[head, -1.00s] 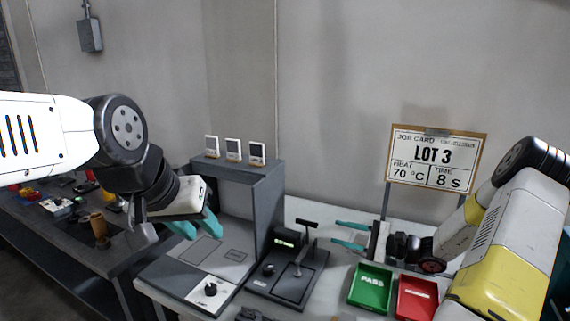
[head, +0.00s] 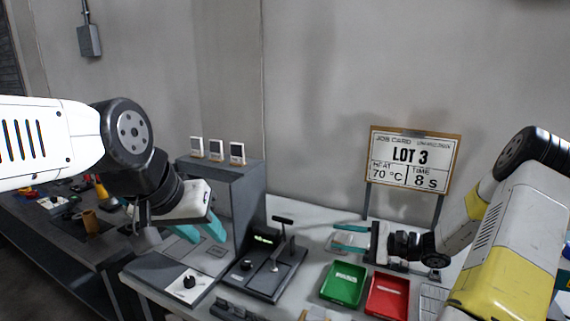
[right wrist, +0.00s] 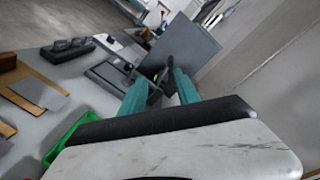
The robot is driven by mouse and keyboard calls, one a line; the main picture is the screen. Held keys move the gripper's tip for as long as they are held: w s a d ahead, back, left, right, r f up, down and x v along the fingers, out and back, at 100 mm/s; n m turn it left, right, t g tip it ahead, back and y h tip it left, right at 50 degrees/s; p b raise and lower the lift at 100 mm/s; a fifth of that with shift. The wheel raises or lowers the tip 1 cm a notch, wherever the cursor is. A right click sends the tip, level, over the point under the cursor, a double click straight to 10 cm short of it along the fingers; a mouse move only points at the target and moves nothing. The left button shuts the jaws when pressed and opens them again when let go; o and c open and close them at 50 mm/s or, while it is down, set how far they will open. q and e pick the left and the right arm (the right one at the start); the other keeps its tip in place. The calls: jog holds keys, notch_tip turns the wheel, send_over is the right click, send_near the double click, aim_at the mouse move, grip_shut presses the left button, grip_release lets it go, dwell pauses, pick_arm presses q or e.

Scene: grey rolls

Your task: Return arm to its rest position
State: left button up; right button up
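My left gripper (head: 197,232) has teal fingers that stand apart with nothing between them. It hangs in front of the grey box-shaped station on the left of the bench. My right gripper (head: 349,238) is held above the bench, behind the green tray and below the job card. Its teal fingers point left and are apart and empty. The right wrist view shows the same two fingers of the right gripper (right wrist: 160,88) spread, with the press device beyond them.
A press device (head: 268,279) with an upright lever stands mid-bench. A green tray (head: 344,284) and a red tray (head: 388,295) lie right of it. The LOT 3 job card (head: 411,160) stands behind. Three small white cards (head: 216,149) top the grey station (head: 226,178). A dark side table (head: 62,225) is at left.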

jog(key=s+a+r+n+g+h, duration=0.3)
jog(key=s+r+n+h, duration=0.15)
jog(key=s, duration=0.25)
jog(key=s+a+r+n+g+h, duration=0.3)
jog(key=s+a+r+n, duration=0.1)
jog(key=s+r, duration=0.15)
jog(key=s+d+r+n+t+h, duration=0.2)
jog(key=s+r+t+h, duration=0.1)
jog(key=s+r, duration=0.1)
jog(key=s+d+r+n+t+h, duration=0.2)
jog(key=s+r+h, duration=0.1)
jog(key=s, duration=0.4)
jog(key=shift+s+d+r+t, duration=0.3)
jog(key=shift+d+r+t, duration=0.1)
jog(key=shift+r, duration=0.5)
